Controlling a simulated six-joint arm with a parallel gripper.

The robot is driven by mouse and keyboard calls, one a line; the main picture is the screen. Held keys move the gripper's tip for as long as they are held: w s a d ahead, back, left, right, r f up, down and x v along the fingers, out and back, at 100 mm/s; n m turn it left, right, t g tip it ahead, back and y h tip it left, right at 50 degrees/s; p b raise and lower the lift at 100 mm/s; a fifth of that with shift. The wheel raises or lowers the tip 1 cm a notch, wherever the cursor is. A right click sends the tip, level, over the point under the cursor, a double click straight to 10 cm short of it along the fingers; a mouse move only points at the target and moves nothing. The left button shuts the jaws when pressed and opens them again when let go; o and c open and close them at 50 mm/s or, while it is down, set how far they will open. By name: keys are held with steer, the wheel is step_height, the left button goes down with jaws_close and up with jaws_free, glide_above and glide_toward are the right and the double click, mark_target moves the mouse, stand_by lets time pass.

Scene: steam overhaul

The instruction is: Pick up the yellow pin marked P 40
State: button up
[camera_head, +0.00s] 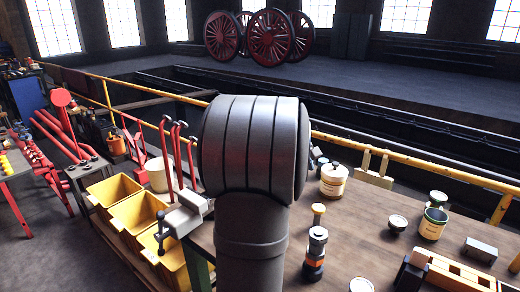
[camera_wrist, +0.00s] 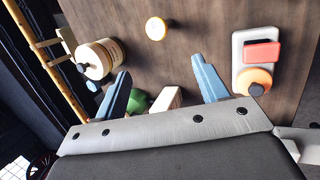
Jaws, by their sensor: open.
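A round yellow top (camera_wrist: 155,28) shows in the wrist view, on the brown bench ahead of my fingers. It looks like the yellow pin seen from above, but I cannot read a P 40 mark. In the head view a small yellow pin-like piece (camera_head: 318,211) stands on the bench, just right of my arm. My gripper (camera_wrist: 161,67) is open, with its two blue fingers apart and nothing held between them. The yellow top lies beyond the fingertips, apart from them. My arm hides most of the gripper in the head view.
A pale jar (camera_wrist: 97,60) is left of the fingers. Cans (camera_head: 432,222) and a dark block (camera_head: 481,250) stand further right. Yellow bins (camera_head: 115,190) are at left.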

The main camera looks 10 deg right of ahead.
steer(key=m+t, duration=0.2)
steer(key=m, duration=1.7)
glide_toward(318, 208)
steer(key=shift+y, duration=0.4)
steer(key=x, duration=0.9)
steer(key=shift+d+r, duration=0.2)
steer(key=shift+d, duration=0.2)
steer(key=shift+g, duration=0.3)
steer(key=shift+a+x, duration=0.1)
steer(key=shift+x, duration=1.2)
steer(key=shift+a+x, duration=0.15)
steer(key=shift+x, duration=1.2)
steer(key=c, duration=1.3)
steer(key=shift+c, duration=0.7)
steer(key=shift+r, duration=0.15)
